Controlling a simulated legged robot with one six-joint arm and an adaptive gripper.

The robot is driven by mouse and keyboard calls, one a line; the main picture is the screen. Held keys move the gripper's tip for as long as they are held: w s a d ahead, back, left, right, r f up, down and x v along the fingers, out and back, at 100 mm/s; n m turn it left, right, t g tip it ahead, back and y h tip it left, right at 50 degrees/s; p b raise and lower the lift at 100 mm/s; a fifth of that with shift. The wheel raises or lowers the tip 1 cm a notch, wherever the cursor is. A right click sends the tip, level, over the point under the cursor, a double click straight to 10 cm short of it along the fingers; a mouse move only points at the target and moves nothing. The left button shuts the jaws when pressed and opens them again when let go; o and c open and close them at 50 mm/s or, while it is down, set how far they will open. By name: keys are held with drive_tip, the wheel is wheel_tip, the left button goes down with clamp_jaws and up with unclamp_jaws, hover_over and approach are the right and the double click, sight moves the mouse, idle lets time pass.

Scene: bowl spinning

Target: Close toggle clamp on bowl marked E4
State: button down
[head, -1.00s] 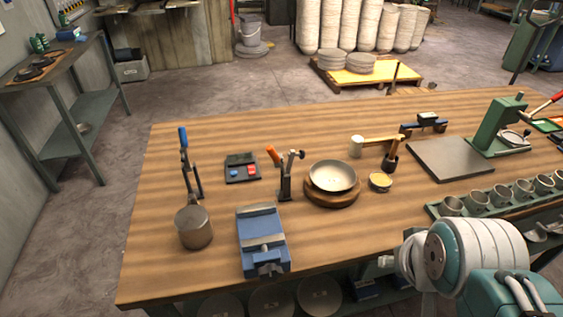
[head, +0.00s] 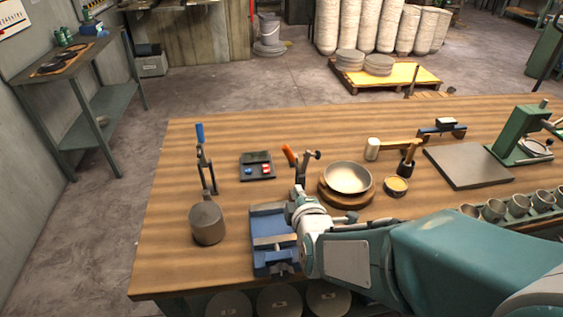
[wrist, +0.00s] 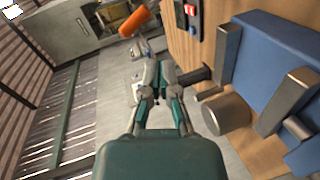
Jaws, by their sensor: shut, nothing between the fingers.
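A toggle clamp with an orange handle (head: 289,154) stands on the bench just left of a shallow grey metal bowl (head: 348,177) on a round wooden base (head: 333,194). The handle leans up to the left. The orange handle (wrist: 135,22) also shows near the top of the wrist view, beyond the fingers. No E4 mark is readable. My gripper (wrist: 157,98) is shut and empty, short of the handle and apart from it. In the head view my wrist is above the blue vise, in front of the clamp; the fingers are hard to make out there.
The blue vise (head: 265,257) is below my wrist; it also fills the right of the wrist view (wrist: 262,62). A blue-handled clamp (head: 200,134), a grey cylinder (head: 207,224) and a button box (head: 256,166) are left.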

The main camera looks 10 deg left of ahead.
drive_tip(key=a+n, duration=0.1)
drive_tip(key=a+f+n+t, duration=0.1)
drive_tip(key=a+n, duration=0.1)
drive_tip(key=a+f+n+t, duration=0.1)
drive_tip(key=n, duration=0.1)
drive_tip(key=shift+s+a+f+y, duration=0.2)
drive_tip(key=shift+s+a+y, duration=0.1)
drive_tip(key=shift+y, duration=0.1)
drive_tip(key=shift+s+a+f+n+t, duration=0.15)
drive_tip(key=shift+a+n+t, duration=0.1)
drive_tip(key=shift+n, duration=0.25)
drive_tip(key=shift+s+a+r+n+t, duration=0.1)
drive_tip(key=shift+n+t, duration=0.15)
drive_tip(key=shift+n, duration=0.25)
drive_tip(key=w+r, duration=0.1)
drive_tip(key=w, duration=1)
drive_tip(key=shift+w+r, duration=0.3)
drive_tip(key=shift+w+d+r+m, duration=0.1)
drive_tip(key=shift+d+r+m, duration=0.1)
drive_tip(key=shift+d+m, duration=0.15)
